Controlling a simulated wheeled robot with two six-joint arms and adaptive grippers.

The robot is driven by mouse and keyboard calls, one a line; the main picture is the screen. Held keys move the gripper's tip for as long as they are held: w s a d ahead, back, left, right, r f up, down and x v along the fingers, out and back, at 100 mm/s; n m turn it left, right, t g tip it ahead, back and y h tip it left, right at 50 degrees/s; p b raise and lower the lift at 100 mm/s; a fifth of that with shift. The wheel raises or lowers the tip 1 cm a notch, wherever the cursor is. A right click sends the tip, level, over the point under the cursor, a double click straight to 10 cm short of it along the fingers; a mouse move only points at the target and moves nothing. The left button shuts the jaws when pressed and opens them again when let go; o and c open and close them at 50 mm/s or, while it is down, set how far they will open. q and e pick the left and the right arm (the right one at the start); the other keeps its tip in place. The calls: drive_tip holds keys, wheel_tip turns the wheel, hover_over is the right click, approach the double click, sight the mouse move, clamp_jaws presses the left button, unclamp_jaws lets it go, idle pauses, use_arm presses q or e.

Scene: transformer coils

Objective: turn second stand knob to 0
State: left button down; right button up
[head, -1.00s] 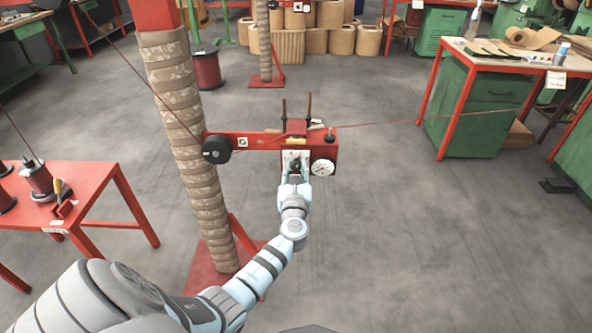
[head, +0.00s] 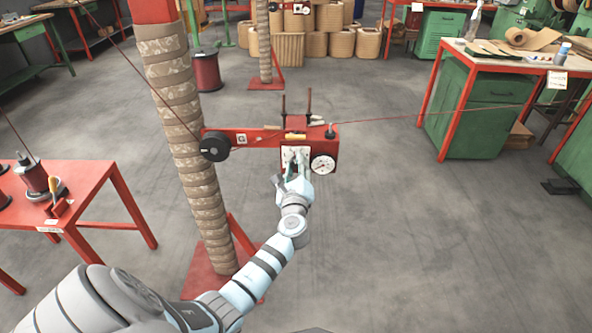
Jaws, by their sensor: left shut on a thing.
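The near stand is a red post wrapped in brown banding (head: 178,110), with a red arm and box (head: 329,143) reaching right. The box's front has a white dial plate (head: 288,153) and, right of it, a round white gauge (head: 323,164). My left gripper (head: 293,170) is at the dial plate, shut on the knob there. The fingers cover the knob and the lower plate, so the knob's setting cannot be read. My right gripper is not in view.
A black wheel (head: 215,146) sits where the red arm meets the post. A thin wire (head: 400,119) runs right from the box. A similar stand (head: 264,42) is farther back. A red table (head: 95,188) stands left, a green-drawered bench (head: 483,112) right. Floor between is clear.

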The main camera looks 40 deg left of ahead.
use_arm(q)
drive_tip(key=n+b, duration=0.1)
drive_tip(key=n, duration=0.2)
drive_tip(key=shift+f+n+b, duration=0.15)
drive_tip(key=shift+n+b, duration=0.15)
drive_tip(key=shift+n, duration=0.1)
drive_tip(key=n+b, duration=0.1)
drive_tip(key=n, duration=0.2)
drive_tip(key=shift+n+b, duration=0.3)
drive_tip(key=n+b, duration=0.2)
drive_tip(key=n, duration=0.3)
drive_tip(key=shift+b, duration=0.3)
drive_tip(key=n+b, duration=0.1)
drive_tip(key=n, duration=0.3)
drive_tip(key=shift+b, duration=0.4)
drive_tip(key=shift+n+b, duration=0.4)
drive_tip(key=shift+n, duration=0.6)
drive_tip(key=shift+n+b, duration=0.55)
drive_tip(key=shift+n, duration=0.55)
drive_tip(key=shift+r+n+b, duration=0.25)
drive_tip(key=shift+n+b, duration=0.2)
drive_tip(key=shift+n, duration=0.65)
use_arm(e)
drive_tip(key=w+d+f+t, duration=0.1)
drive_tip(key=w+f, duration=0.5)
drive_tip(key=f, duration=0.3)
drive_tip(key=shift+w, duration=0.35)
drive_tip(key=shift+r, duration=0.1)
